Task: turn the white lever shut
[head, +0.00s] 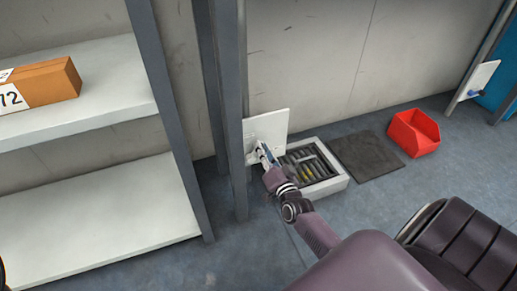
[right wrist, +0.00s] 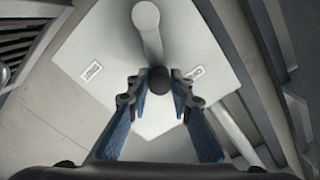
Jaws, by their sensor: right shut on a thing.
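A white square panel (head: 268,128) is fixed on a grey post in the head view. The panel (right wrist: 195,50) also fills the middle of the right wrist view, with two small labels on it. The white lever (right wrist: 151,42) runs from a round white hub to a dark end (right wrist: 158,80). My right gripper (right wrist: 158,86) has its blue-padded fingers on either side of that dark end, shut on the lever. In the head view my right gripper (head: 262,152) is at the panel's lower part and hides most of the lever. My left gripper cannot be made out.
A grey-framed tray (head: 335,185) with dark slats lies on the floor beside the panel. Beyond it are a dark mat (head: 368,155) and a red bin (head: 415,132). Shelves (head: 90,215) with a cardboard box (head: 50,82) stand left. Another white panel (head: 484,76) is far right.

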